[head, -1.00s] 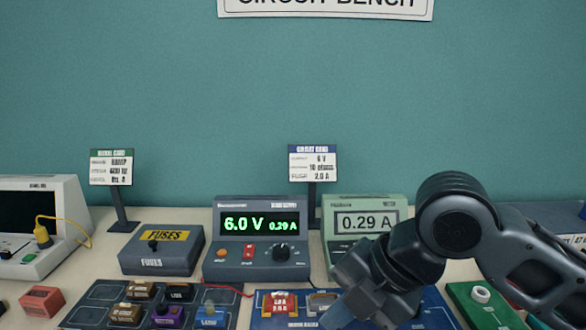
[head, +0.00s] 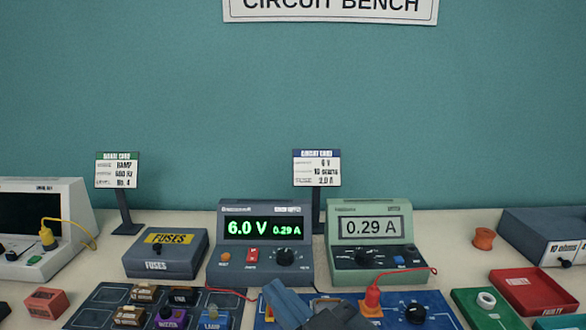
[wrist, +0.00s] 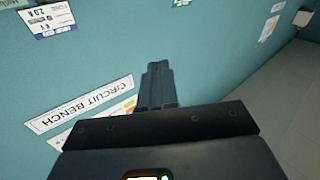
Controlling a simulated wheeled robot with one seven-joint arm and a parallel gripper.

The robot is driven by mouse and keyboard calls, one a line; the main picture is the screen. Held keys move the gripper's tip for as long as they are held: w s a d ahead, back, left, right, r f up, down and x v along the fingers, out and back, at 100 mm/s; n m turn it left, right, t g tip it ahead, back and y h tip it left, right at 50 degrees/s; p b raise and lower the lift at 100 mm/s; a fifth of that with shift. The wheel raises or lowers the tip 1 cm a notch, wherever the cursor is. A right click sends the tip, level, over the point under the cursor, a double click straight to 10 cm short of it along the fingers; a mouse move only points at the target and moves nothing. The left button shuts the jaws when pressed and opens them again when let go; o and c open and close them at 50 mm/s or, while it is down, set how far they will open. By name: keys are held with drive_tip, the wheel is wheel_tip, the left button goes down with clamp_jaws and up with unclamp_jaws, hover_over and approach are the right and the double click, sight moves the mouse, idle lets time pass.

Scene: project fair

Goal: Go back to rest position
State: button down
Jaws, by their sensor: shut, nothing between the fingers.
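My gripper (head: 284,300) shows only in part at the bottom middle of the head view, in front of the blue circuit board (head: 442,312). In the wrist view my gripper (wrist: 157,66) has its two dark fingers pressed together, with nothing between them. There it points toward the teal wall (wrist: 190,40) and the circuit bench sign (wrist: 85,100), touching neither. Most of my arm is out of the head view.
The power supply (head: 266,262) reads 6.0 V and 0.29 A. The meter (head: 377,270) beside it reads 0.29 A. A red lead (head: 372,300) stands on the circuit board. The fuses box (head: 166,262) is left and a red tray (head: 535,310) is right.

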drive_tip(key=s+d+f+m+t+h, duration=0.1)
drive_tip(key=s+d+f+m+h, duration=0.85)
drive_tip(key=s+d+f, duration=0.5)
drive_tip(key=s+d+r+h, duration=0.1)
drive_tip(key=s+d, duration=0.3)
drive_tip(key=s, duration=0.5)
drive_tip(key=s+d+g, duration=0.1)
drive_tip(key=s+d, duration=0.3)
drive_tip(key=s, duration=0.5)
drive_tip(key=shift+s+d+r+n+h, duration=0.15)
drive_tip(key=shift+r+n+h, duration=0.2)
drive_tip(key=shift+r, duration=0.05)
